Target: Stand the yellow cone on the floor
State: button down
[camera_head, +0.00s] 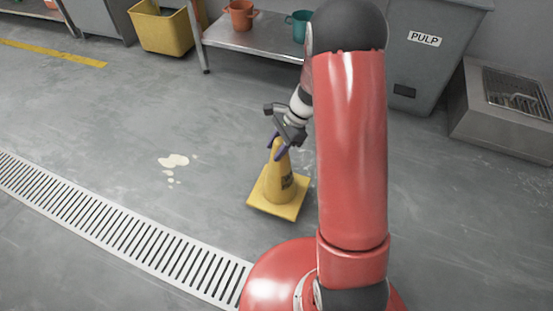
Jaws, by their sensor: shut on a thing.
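The yellow cone (279,182) is upright in the head view, with its square base (262,206) low over or on the grey floor. I cannot tell whether the base touches the floor. My gripper (279,148) is shut on the top of the cone, with its dark fingers on either side of the tip. Dark lettering shows on the right side of the cone. My red arm hides the floor to the right of it.
A pale spill (173,160) lies on the floor left of the cone. A slotted drain (120,232) crosses the lower left. A grey PULP bin (425,65), a metal basin (500,110), a shelf (250,40) and a yellow tub (165,32) stand at the back. Floor around the cone's left is open.

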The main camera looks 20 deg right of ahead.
jog(key=shift+f+b, duration=0.45)
jog(key=shift+f, duration=2.05)
jog(key=c, duration=0.9)
grip_release()
jog(key=shift+o, duration=0.2)
notch_tip(320, 180, up, 26)
jog(key=f+n+t+h+p, duration=0.1)
jog(key=n+t+h+p, duration=0.15)
jog(key=n, duration=0.55)
send_over(270, 166)
jog(key=s+d, duration=0.4)
jog(key=s, duration=0.4)
jog(key=s+r+n+t+h, duration=0.1)
jog(key=s+r+n+t, duration=0.1)
jog(key=s, duration=0.5)
jog(key=s+r+n+t+h, duration=0.2)
jog(key=s+r+n, duration=0.3)
jog(key=s+n, duration=0.1)
jog(key=shift+s+a, duration=0.4)
jog(key=shift+a, duration=0.05)
